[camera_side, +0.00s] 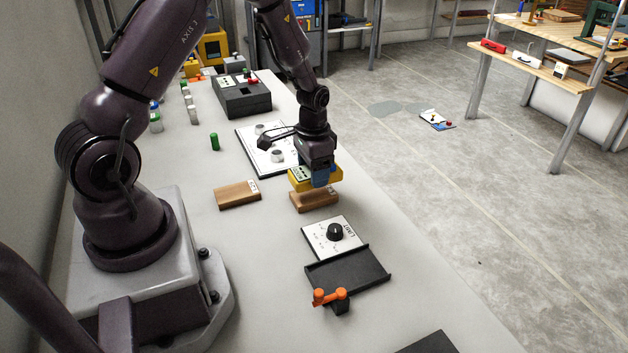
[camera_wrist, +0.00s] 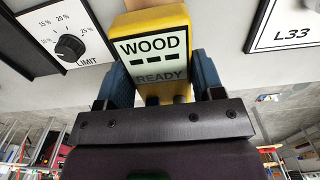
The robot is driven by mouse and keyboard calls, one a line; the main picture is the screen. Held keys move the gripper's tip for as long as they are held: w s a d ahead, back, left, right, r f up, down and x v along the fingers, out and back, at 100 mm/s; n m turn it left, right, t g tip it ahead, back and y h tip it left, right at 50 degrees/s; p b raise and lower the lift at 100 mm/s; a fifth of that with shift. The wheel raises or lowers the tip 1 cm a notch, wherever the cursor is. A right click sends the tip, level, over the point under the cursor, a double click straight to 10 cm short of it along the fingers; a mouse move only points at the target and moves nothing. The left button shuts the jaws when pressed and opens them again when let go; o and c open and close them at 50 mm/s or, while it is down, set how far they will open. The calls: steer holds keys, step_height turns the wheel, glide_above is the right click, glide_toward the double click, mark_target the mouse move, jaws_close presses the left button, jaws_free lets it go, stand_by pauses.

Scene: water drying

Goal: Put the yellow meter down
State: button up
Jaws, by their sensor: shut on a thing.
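My gripper (camera_side: 320,178) is shut on the yellow meter (camera_side: 297,182), its blue fingers on either side of it. The meter also shows in the wrist view (camera_wrist: 156,22), and its screen reads "WOOD", dashes and "READY". In the side view the meter is just above or on the right wooden block (camera_side: 314,202); I cannot tell whether they touch. A second wooden block (camera_side: 237,194) with a white label lies to the left, clear of my gripper.
The white LIMIT dial plate (camera_side: 322,246) and a black tray (camera_side: 350,272) with an orange lever (camera_side: 330,296) lie in front. A white panel (camera_side: 252,137) with grey round pieces is behind. A green cylinder (camera_side: 214,141) stands left. Bare table shows between the left block and the dial.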

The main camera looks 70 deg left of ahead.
steer(key=shift+w+f, duration=0.15)
steer(key=shift+f, duration=1.55)
steer(key=o, duration=1.1)
steer(key=shift+f, duration=0.15)
step_height(320, 180, up, 12)
steer(key=shift+r, duration=0.15)
steer(key=s+d+r+t, duration=0.2)
steer(key=s+d+r, duration=0.3)
steer(key=r, duration=0.4)
steer(key=s+d+r+t, duration=0.2)
steer(key=s+d+r, duration=0.1)
steer(key=d+r, duration=0.4)
steer(key=shift+t, duration=0.8)
steer(key=s+d+r, duration=0.1)
steer(key=s, duration=0.1)
steer(key=s+d+r, duration=0.1)
steer(key=s, duration=0.2)
steer(key=s+d+r, duration=0.1)
steer(key=s+r, duration=0.1)
steer(key=shift+s, duration=0.25)
